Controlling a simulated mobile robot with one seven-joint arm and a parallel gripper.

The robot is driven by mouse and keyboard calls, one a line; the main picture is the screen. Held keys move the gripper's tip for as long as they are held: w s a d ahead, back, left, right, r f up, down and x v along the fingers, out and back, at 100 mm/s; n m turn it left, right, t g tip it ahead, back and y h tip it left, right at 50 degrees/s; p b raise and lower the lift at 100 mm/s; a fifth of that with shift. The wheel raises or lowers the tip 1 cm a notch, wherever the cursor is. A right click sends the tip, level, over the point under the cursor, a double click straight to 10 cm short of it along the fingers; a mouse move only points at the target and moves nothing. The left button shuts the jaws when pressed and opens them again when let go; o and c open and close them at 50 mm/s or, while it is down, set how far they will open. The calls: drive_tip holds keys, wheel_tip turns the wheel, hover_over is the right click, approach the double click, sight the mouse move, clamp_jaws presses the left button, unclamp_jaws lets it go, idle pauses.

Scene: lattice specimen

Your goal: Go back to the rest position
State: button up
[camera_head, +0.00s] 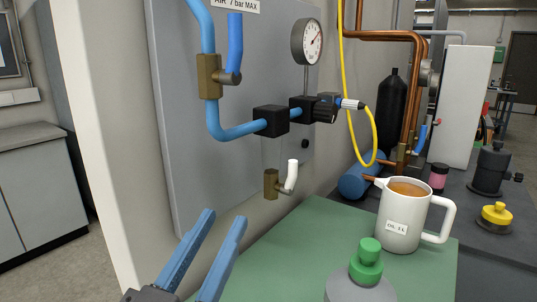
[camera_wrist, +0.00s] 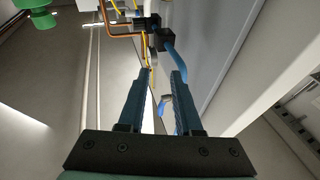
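My gripper (camera_head: 222,222) shows at the bottom of the head view, its two blue fingers spread apart with nothing between them. It is in front of the grey wall panel and left of the green bench top. In the wrist view my gripper (camera_wrist: 159,75) is also open and empty, with pipework and the panel beyond the fingertips. A small brass valve with a white lever (camera_head: 280,180) is on the wall beyond and to the right of the fingertips, apart from them.
A brass valve with a blue lever (camera_head: 211,76), a pressure gauge (camera_head: 307,42) and blue pipe are on the panel (camera_head: 180,150). A white jug (camera_head: 402,225) and a grey bottle with a green cap (camera_head: 366,258) stand at the green bench top (camera_head: 300,235). Open floor lies left.

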drive_tip(key=s+d+r+n+t+y+p, duration=0.1)
drive_tip(key=r+p, duration=0.4)
drive_tip(key=r, duration=0.7)
drive_tip(key=s+d+r+n+t+y+p, duration=0.1)
drive_tip(key=r+p, duration=0.4)
drive_tip(key=r, duration=0.7)
drive_tip(key=s+d+r+n+t+y+p, duration=0.1)
drive_tip(key=s+d+r+t+y+p, duration=0.2)
drive_tip(key=r, duration=0.9)
drive_tip(key=t+y+p, duration=0.1)
drive_tip(key=t+p, duration=0.1)
drive_tip(key=p, duration=0.1)
drive_tip(key=shift+r+n, duration=0.3)
drive_tip(key=shift+n, duration=0.1)
drive_tip(key=shift+d, duration=0.1)
